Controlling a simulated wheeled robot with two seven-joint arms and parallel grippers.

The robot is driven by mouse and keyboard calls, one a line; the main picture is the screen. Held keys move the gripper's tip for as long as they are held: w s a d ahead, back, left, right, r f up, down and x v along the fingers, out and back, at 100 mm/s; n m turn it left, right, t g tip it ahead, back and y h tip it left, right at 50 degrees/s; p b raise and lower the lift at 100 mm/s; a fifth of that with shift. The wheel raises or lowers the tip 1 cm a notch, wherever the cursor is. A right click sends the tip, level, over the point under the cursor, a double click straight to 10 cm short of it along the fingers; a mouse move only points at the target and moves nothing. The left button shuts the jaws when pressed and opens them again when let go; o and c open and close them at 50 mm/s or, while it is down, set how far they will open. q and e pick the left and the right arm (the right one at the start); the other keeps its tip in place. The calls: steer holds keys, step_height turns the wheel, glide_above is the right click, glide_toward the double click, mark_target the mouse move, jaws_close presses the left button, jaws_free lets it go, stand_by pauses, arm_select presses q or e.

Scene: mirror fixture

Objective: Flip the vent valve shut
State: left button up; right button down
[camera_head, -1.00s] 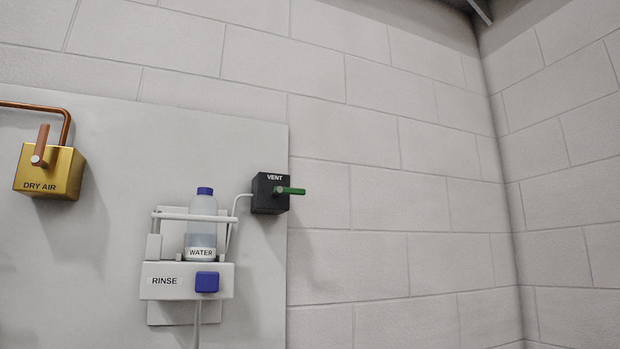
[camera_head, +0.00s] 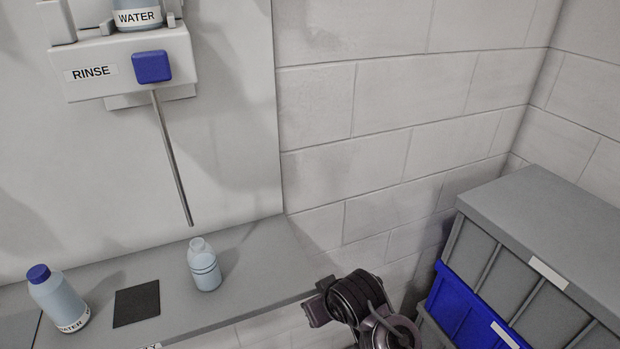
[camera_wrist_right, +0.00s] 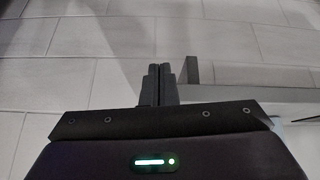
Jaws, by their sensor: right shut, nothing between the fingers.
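The vent valve is not in view now. In the head view my right arm shows low in the picture, with its gripper (camera_head: 318,300) near the right front corner of the grey shelf. In the right wrist view the two dark fingers (camera_wrist_right: 158,82) are together with nothing between them, and bricks fill the background. My left gripper is not in view.
The rinse unit (camera_head: 125,65) with a thin metal tube hangs on the panel above the shelf (camera_head: 235,295). An open clear bottle (camera_head: 204,265), a dark square pad (camera_head: 137,303) and a blue-capped bottle (camera_head: 58,298) are on the shelf. Grey and blue bins (camera_head: 540,245) stand at right.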

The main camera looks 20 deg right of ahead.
steer(key=w+r, duration=0.1)
steer(key=r, duration=0.2)
steer(key=w+r+t, duration=0.1)
steer(key=w+r, duration=0.1)
steer(key=r, duration=0.1)
steer(key=w+r+t, duration=0.1)
steer(key=w+r, duration=0.1)
steer(key=r, duration=0.1)
steer(key=shift+d, duration=0.4)
steer(key=w+r+t, duration=0.3)
steer(key=w+r, duration=0.2)
steer(key=r, duration=0.8)
steer(key=w+r+t, duration=0.3)
steer(key=w+r, duration=0.1)
steer(key=r, duration=0.9)
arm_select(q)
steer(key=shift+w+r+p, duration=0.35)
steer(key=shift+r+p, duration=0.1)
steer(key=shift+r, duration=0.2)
arm_select(e)
steer(key=s+r+t, duration=0.3)
steer(key=s+r, duration=0.1)
steer(key=r, duration=1.2)
steer(key=s+a+r+m+t, duration=0.1)
steer(key=s+r+t, duration=0.3)
steer(key=r, duration=1.3)
steer(key=shift+s+y, duration=0.3)
steer(key=shift+s, duration=0.3)
steer(key=shift+r, duration=0.1)
